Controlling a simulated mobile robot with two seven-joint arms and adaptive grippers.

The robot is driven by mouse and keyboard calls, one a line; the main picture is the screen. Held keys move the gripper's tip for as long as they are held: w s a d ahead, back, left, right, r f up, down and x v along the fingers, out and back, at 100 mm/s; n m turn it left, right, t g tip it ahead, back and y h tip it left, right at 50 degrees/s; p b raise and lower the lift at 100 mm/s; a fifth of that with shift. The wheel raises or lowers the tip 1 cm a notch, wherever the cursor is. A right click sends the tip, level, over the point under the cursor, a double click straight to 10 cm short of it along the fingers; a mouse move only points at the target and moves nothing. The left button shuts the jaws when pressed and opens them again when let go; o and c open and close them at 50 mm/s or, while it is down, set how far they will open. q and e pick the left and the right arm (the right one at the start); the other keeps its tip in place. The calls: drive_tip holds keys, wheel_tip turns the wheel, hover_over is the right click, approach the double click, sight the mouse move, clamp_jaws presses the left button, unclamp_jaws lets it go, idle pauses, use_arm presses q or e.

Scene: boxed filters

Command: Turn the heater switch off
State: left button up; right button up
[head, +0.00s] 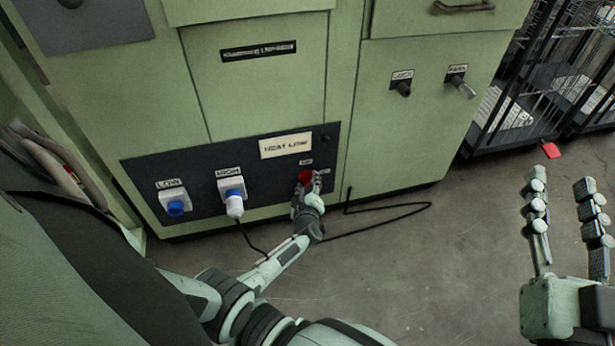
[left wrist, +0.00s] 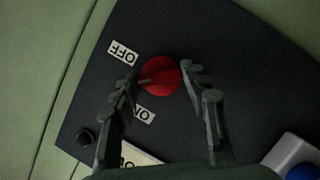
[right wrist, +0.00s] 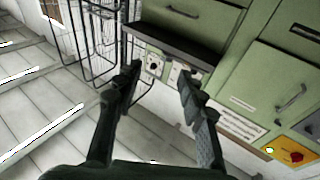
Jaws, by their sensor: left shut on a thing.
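The heater switch is a round red knob (head: 306,176) on the dark panel of the green cabinet, just below the "HEAT LOW" label (head: 286,146). In the left wrist view the red knob (left wrist: 161,75) sits between my left fingers, with an "OFF" label (left wrist: 123,53) and an "ON" label (left wrist: 143,115) beside it. A thin pointer line on the knob is partly seen. My left gripper (head: 307,189) is shut on the knob; it also shows in the left wrist view (left wrist: 160,85). My right gripper (head: 566,190) is open and empty, away from the cabinet on the right.
A black cable (head: 385,220) lies on the floor. Wire racks (head: 530,95) stand at the right.

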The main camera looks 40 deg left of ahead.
use_arm(q)
drive_tip(key=shift+w+d+r+m+g+p, duration=0.1)
drive_tip(key=shift+w+r+m+g+p, duration=0.1)
drive_tip(key=shift+m+g+p, duration=0.3)
drive_tip(key=shift+m+g+y+p, duration=0.5)
drive_tip(key=shift+m+g+p, duration=0.15)
drive_tip(key=shift+m, duration=0.55)
drive_tip(key=shift+f+m, duration=0.1)
drive_tip(key=shift+m, duration=0.4)
drive_tip(key=shift+m+g+y, duration=0.35)
drive_tip(key=shift+m+y, duration=0.05)
use_arm(e)
drive_tip(key=d+f+g+h, duration=0.2)
drive_tip(key=d+f+g, duration=0.1)
drive_tip(key=f, duration=0.3)
drive_tip(key=d+f+g+h, duration=0.2)
drive_tip(key=d+f+g, duration=0.1)
drive_tip(key=f, duration=0.4)
drive_tip(key=shift+s+d+f+g, duration=0.2)
drive_tip(key=shift+s+d+g, duration=0.15)
drive_tip(key=shift+d, duration=0.15)
use_arm(q)
drive_tip(key=shift+w+m, duration=0.1)
drive_tip(key=shift+m, duration=0.2)
use_arm(e)
drive_tip(key=shift+a+r, duration=0.1)
drive_tip(key=shift+r, duration=0.05)
